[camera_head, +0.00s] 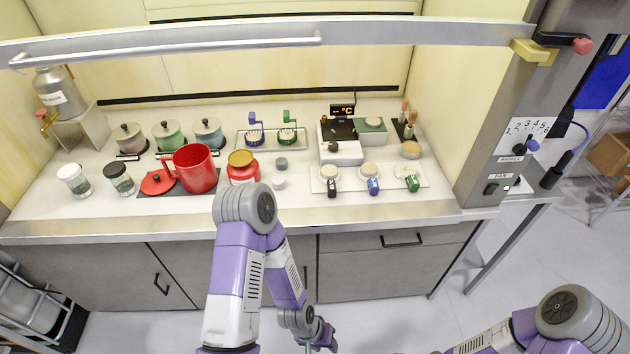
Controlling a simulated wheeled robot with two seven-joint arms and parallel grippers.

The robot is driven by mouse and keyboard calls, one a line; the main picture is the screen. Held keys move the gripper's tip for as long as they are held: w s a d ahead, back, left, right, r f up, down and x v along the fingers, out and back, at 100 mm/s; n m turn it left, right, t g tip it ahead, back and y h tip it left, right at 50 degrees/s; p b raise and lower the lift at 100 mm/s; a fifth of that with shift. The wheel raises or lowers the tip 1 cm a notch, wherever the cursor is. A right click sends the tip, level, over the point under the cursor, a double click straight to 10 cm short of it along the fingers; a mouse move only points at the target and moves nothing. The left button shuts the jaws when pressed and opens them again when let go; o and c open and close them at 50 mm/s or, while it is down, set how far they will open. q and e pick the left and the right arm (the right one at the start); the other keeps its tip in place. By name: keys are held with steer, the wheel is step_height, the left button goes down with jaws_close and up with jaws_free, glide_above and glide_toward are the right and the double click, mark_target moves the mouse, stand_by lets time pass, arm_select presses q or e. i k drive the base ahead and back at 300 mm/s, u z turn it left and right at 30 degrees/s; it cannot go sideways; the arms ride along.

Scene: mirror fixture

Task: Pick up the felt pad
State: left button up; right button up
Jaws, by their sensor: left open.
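I cannot tell for sure which thing is the felt pad. A round beige piece (410,149) lies on the worktop at the right, in front of upright wooden-handled tools. Several round pale-topped pieces with black, blue and green parts stand on a white tray (350,186) nearby. My left gripper (322,338) is small and dark at the bottom centre, below and in front of the bench edge, well apart from these things. It is open, and I see nothing in it. My right arm shows at the bottom right, but its gripper is outside the view.
A device with a lit display (342,111) stands behind the tray. A raised sash bar (250,38) crosses above. The front worktop strip is clear.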

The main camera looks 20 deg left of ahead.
mark_target(278, 182)
steer(key=z, duration=1.4)
steer(key=k, duration=1.15)
steer(key=u, duration=1.15)
steer(key=i, duration=0.2)
steer(key=u, duration=0.1)
